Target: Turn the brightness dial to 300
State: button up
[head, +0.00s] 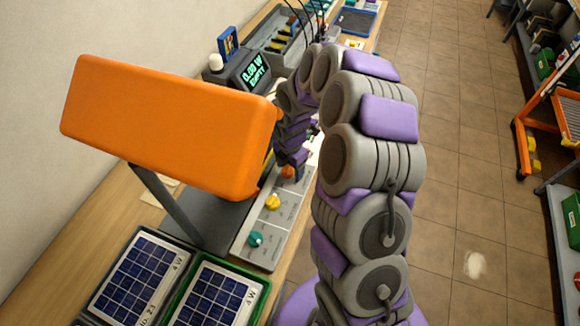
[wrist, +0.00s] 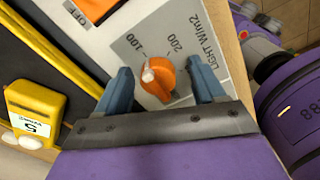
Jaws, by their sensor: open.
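The orange dial (wrist: 158,78) sits on a light grey panel marked LIGHT W/m2, with the labels 100 and 200 visible. Its white-tipped pointer faces up-left in the wrist view, on the 100 side; a 300 label is not visible. My gripper (wrist: 161,68) is open, with one blue-grey finger on each side of the dial and visible gaps to it. In the head view the orange dial (head: 288,172) shows just below the end of my arm; the fingers are hard to make out there.
A yellow dial (head: 272,202) and a teal dial (head: 256,238) share the panel. A large orange lamp hood (head: 170,125) hangs left of my arm. A display (head: 255,74) reads 0.00 W EMPTY. Solar panels (head: 138,280) lie in front. A yellow block (wrist: 32,112) lies left.

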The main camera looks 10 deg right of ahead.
jog(key=shift+a, duration=0.7)
jog(key=shift+c, duration=1)
jog(key=shift+d, duration=0.4)
jog(key=c, duration=0.6)
jog(key=shift+c, duration=1.2)
